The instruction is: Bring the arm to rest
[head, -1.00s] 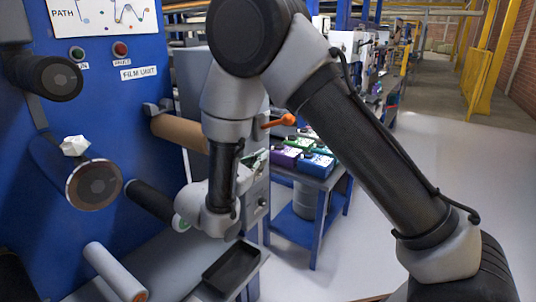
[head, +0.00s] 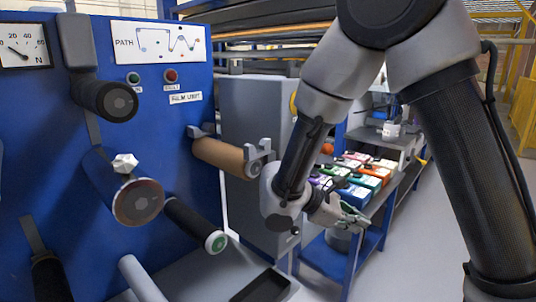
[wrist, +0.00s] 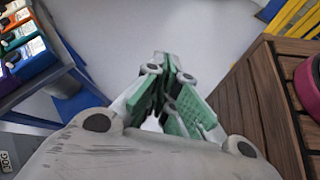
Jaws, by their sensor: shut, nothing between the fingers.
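My arm is bent in front of the blue film unit in the head view. My gripper (head: 346,214) hangs low at the end of the wrist, beside the blue bench with coloured boxes. In the wrist view my gripper (wrist: 176,92) shows its green-padded fingers shut and empty, with pale floor beyond them. The fingertips are small and partly hidden by the wrist in the head view.
The film unit panel (head: 105,45) carries several rollers, including a brown one (head: 220,156). A black tray (head: 262,286) lies on the grey ledge below. Coloured boxes (head: 365,172) cover the blue bench. A slatted wooden surface (wrist: 266,98) is at the right of the wrist view.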

